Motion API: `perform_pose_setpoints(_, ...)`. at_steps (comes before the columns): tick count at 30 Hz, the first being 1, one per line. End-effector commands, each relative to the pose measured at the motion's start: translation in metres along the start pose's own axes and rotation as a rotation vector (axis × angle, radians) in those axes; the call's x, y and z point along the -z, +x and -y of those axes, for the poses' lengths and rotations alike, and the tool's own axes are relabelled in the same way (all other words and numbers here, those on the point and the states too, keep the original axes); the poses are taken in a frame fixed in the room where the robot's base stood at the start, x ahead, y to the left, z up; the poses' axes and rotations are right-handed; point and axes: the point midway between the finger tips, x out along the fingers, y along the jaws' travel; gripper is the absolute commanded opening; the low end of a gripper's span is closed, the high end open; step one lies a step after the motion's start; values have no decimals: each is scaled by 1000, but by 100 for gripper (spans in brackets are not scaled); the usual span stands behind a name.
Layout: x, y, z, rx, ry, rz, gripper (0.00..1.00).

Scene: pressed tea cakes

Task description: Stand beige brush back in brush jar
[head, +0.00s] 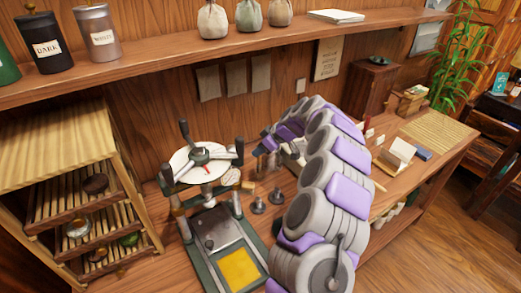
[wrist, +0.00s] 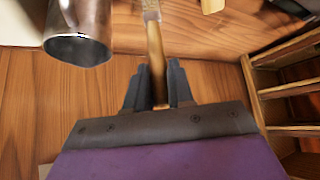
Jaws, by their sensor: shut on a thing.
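My gripper (wrist: 158,80) is shut on the tan wooden handle of the beige brush (wrist: 155,55) in the wrist view. The handle runs away from the fingers to a paler band at the top edge, where the brush's far end is cut off. A shiny metal cylinder (wrist: 78,35) with a dark opening or end stands left of the brush, apart from it; it may be the brush jar, but I cannot tell for sure. In the head view my gripper is at the far end of my arm, behind the press, and its fingers and the brush are not clear.
A green-framed press (head: 205,170) with a round top stands left of my arm. Two small metal pieces (head: 259,206) stand beside it. A slatted rack (head: 75,160) with tea cakes is at the left. A shelf (head: 170,58) with tins and pouches runs above.

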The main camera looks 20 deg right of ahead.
Motion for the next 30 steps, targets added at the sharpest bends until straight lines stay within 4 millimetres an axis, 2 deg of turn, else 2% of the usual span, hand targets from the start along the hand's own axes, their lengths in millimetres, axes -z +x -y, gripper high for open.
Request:
perform_pose_setpoints(22,-2,3,0,0,-1,0,0)
perform_pose_setpoints(23,-2,3,0,0,-1,0,24)
perform_pose_setpoints(30,-2,3,0,0,0,0,47)
